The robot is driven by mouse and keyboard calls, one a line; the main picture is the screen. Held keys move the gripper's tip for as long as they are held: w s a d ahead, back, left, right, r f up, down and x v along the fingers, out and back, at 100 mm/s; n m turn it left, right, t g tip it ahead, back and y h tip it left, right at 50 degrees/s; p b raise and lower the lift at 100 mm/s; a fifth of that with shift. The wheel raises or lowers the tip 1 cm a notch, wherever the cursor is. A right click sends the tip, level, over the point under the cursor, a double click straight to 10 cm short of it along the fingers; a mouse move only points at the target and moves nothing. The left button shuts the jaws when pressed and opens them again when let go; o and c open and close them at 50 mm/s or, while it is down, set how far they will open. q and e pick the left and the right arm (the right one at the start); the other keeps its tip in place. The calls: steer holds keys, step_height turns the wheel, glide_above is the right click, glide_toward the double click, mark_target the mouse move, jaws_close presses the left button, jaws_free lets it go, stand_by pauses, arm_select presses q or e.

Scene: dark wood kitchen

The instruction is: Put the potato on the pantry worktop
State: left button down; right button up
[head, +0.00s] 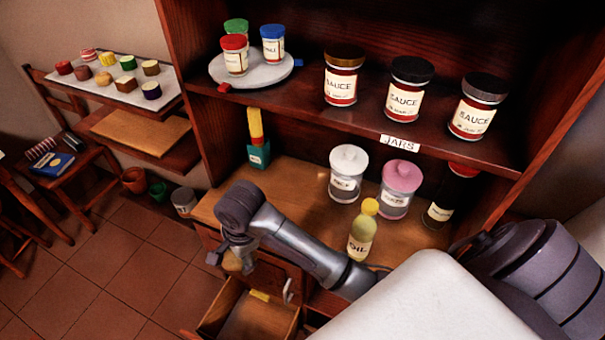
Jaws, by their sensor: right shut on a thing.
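My right gripper (230,262) hangs at the end of my right arm, near the front left edge of the pantry worktop. It is shut on a small tan-brown thing that looks like the potato (234,261), largely hidden by the fingers. In the picture it shows above an open drawer (212,318); its exact height is hard to tell. The pantry worktop (290,184) is the light wood surface under the jar shelf. My left gripper is not in view.
On the worktop stand a white-lidded jar (347,174), a pink-lidded jar (398,188), an oil bottle (363,232), a dark bottle (450,197) and a yellow-topped teal container (257,142). The worktop's left-middle part is clear. Sauce jars (406,92) line the shelf above.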

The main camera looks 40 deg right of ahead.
steer(key=w+d+p, duration=0.1)
steer(key=w+d, duration=0.2)
steer(key=d, duration=0.2)
steer(key=w+d+f+p, duration=0.1)
steer(key=w+d, duration=0.2)
steer(key=d, duration=0.2)
steer(key=w+d+f+p, duration=0.1)
steer(key=w+d, duration=0.1)
steer(key=d, duration=0.3)
steer(key=shift+w+d+f, duration=0.1)
steer(key=shift+w, duration=0.3)
step_height(320, 180, down, 4)
steer(key=shift+r+p, duration=0.25)
steer(key=shift+p, duration=0.05)
steer(key=shift+w+d+f, duration=0.1)
steer(key=shift+w+f, duration=0.05)
steer(key=shift+f, duration=0.55)
steer(key=shift+f, duration=0.1)
steer(key=o, duration=1.3)
steer(key=shift+s+d+r, duration=0.15)
steer(key=shift+s+r, duration=0.05)
steer(key=shift+r, duration=1.05)
steer(key=shift+s+d+r, duration=0.1)
steer(key=shift+s+r, duration=0.05)
steer(key=shift+r, duration=1.15)
steer(key=shift+s+d+r, duration=0.15)
steer(key=shift+s+r, duration=0.05)
steer(key=shift+r, duration=1.05)
